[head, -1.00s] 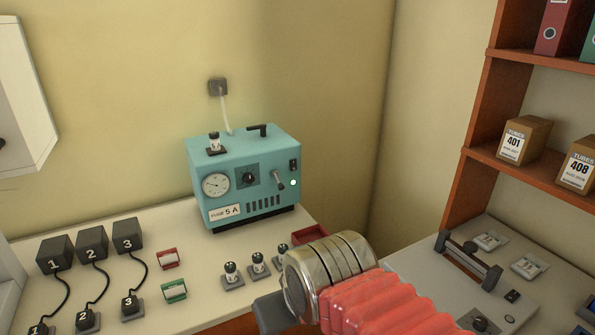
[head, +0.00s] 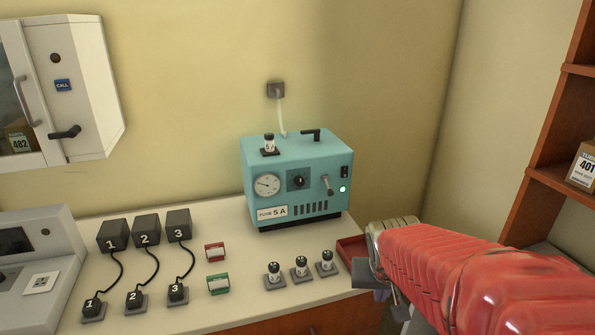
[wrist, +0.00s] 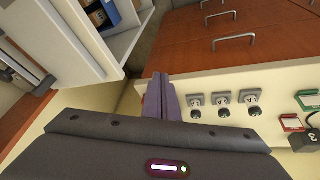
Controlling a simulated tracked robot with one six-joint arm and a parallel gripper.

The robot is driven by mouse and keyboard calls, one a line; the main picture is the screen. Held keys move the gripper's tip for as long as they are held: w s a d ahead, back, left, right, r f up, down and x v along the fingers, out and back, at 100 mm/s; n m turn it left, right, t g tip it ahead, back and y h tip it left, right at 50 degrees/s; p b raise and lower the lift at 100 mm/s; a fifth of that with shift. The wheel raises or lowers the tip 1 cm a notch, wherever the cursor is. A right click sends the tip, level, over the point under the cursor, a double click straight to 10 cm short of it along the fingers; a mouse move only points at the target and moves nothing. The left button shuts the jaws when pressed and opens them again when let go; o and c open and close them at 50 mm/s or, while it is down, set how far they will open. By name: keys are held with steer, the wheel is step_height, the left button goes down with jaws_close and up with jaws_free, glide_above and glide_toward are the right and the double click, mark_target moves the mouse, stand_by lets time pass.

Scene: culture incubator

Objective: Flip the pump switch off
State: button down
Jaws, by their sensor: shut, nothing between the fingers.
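A lever (head: 328,185) sticks out beside the lamp. Which of these is the pump switch, and its position, I cannot tell. My gripper (head: 381,294) is in front of and to the right of the box, clear of it and mostly hidden by my arm. In the wrist view its purple fingers (wrist: 160,80) are together and empty.
Three small capped vials (head: 300,268) stand before the box, beside a red tray (head: 352,250). Black numbered blocks with cables (head: 146,232), a red holder (head: 215,252) and a green holder (head: 218,284) are to the left. Shelves (head: 555,170) rise at right.

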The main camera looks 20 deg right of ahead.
mark_target(345, 175)
steer(key=w+d+f+m+t+h, duration=0.25)
steer(key=w+d+m+t, duration=0.35)
steer(key=w+d, duration=1)
steer(key=w+a+r+m+t+y, duration=0.5)
steer(key=w+r+m+t, duration=0.1)
steer(key=r, duration=0.4)
steer(key=shift+w+a+m+t, duration=0.25)
steer(key=shift+w+m+t, duration=0.2)
steer(key=shift+w, duration=0.8)
steer(key=shift+w+y, duration=0.15)
steer(key=shift+y, duration=0.1)
steer(key=w, duration=0.4)
steer(key=w+f, duration=0.1)
steer(key=w, duration=0.8)
steer(key=shift+w+f, duration=0.35)
